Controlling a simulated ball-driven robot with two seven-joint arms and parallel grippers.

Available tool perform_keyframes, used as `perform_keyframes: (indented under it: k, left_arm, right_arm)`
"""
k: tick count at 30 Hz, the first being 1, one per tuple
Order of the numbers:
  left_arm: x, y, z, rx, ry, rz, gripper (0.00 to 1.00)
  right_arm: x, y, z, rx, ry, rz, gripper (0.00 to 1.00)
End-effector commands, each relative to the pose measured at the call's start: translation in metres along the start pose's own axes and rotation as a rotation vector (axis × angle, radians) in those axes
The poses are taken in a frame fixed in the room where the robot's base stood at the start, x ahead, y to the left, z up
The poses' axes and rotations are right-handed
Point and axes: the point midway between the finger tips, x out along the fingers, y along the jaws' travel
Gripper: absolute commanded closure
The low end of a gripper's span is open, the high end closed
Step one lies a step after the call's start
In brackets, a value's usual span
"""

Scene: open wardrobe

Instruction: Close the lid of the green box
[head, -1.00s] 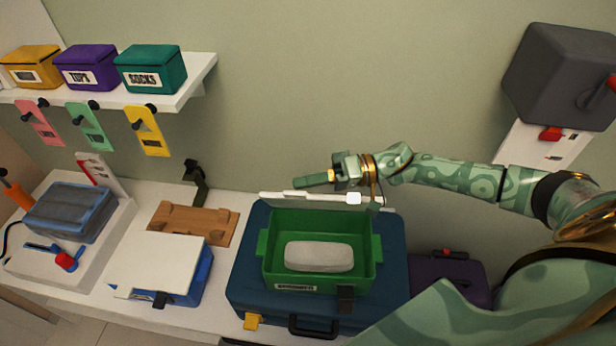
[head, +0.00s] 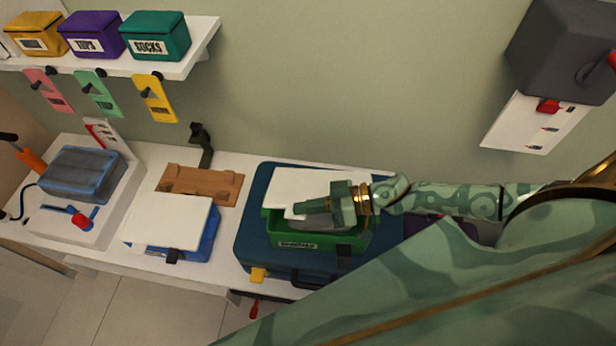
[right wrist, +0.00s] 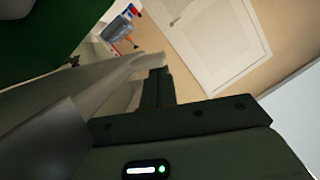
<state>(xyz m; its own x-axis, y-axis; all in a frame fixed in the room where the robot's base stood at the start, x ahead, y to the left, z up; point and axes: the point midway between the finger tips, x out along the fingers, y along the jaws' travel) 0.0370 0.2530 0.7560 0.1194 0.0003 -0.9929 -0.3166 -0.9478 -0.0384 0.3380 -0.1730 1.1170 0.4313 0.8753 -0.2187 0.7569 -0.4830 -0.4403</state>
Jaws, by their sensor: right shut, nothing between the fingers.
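The green box (head: 308,241) sits on a dark blue suitcase (head: 252,225) on the white counter. Its white lid (head: 310,182) is hinged at the back and tilted forward over the box, partly closed. A pale bundle (head: 322,224) inside still shows below the lid's front edge. My right gripper (head: 306,207) is shut and empty, pointing left across the lid's front part; whether it touches the lid is hard to tell. The right gripper's dark fingers (right wrist: 158,88) show in the right wrist view, with a green surface at its upper left. My left gripper is not in view.
A blue box with a white lid (head: 168,224) stands left of the suitcase, with a wooden board (head: 200,185) behind it. A shelf (head: 178,65) with several small boxes and hanging tags is above. A grey box (head: 565,50) is on the wall.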

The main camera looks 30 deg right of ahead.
Motion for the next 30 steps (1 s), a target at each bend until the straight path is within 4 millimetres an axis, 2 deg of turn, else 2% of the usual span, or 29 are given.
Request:
perform_keyframes:
  k: [1,6,12,19,30]
  left_arm:
    - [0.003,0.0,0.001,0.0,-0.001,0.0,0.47]
    - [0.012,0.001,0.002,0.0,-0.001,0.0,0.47]
    - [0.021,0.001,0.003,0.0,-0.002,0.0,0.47]
    - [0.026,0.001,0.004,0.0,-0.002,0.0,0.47]
    - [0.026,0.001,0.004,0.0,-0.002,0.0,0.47]
  right_arm:
    - [0.003,-0.001,0.011,-0.032,0.0,0.009,1.0]
    - [0.01,-0.002,0.038,-0.156,0.001,0.039,1.0]
    - [0.015,0.0,0.06,-0.262,0.0,0.067,1.0]
    - [0.018,0.002,0.071,-0.325,0.001,0.081,1.0]
    - [0.018,0.002,0.073,-0.342,0.001,0.085,1.0]
